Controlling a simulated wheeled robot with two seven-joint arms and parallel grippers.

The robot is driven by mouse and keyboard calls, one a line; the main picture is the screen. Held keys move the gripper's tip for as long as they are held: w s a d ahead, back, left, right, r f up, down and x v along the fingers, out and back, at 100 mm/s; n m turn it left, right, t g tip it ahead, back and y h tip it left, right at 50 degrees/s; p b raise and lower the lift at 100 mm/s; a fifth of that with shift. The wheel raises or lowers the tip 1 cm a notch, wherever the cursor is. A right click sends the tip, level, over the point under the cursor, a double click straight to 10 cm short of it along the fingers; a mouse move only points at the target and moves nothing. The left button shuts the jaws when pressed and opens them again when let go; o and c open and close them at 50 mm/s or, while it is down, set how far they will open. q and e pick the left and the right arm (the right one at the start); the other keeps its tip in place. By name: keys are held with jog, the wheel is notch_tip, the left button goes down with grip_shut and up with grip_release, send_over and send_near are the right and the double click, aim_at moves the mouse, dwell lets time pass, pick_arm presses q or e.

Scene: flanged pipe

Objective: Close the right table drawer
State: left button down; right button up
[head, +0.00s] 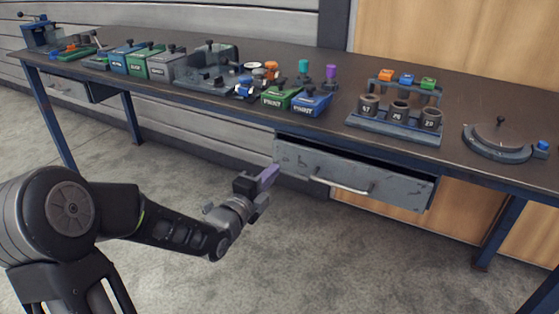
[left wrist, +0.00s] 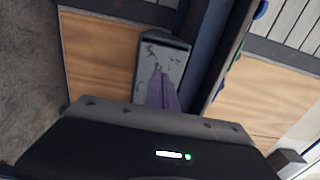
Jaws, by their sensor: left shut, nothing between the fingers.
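The right table drawer (head: 392,184) hangs under the long workbench. It is grey and scuffed, with a bar handle (head: 342,186), and stands partly out, with a dark gap showing above its front. My left gripper (head: 270,174) is shut and empty, with purple fingers pointing at the left end of the drawer front. I cannot tell whether they touch it. In the left wrist view the shut fingers (left wrist: 163,92) overlap the grey drawer (left wrist: 170,62). My right gripper is not in view.
The workbench top (head: 330,68) carries several boxes, a rack with three grey cups (head: 399,110) and a round dial-like fixture (head: 500,140). Another drawer (head: 68,88) sits under its left end. A blue table leg (head: 500,232) stands right of the drawer. The floor in front is clear.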

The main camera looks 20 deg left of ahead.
aim_at(285, 156)
pick_arm(q)
jog(key=shift+w+d, duration=0.1)
jog(key=shift+w, duration=2.15)
jog(key=w+b, duration=0.1)
jog(key=b, duration=0.1)
jog(key=shift+w+d+f+b, duration=0.15)
jog(key=shift+w+f+b, duration=0.1)
jog(key=shift+w+b, duration=0.1)
jog(key=shift+w+r, duration=0.2)
jog(key=shift+w, duration=0.05)
jog(key=shift+r, duration=0.3)
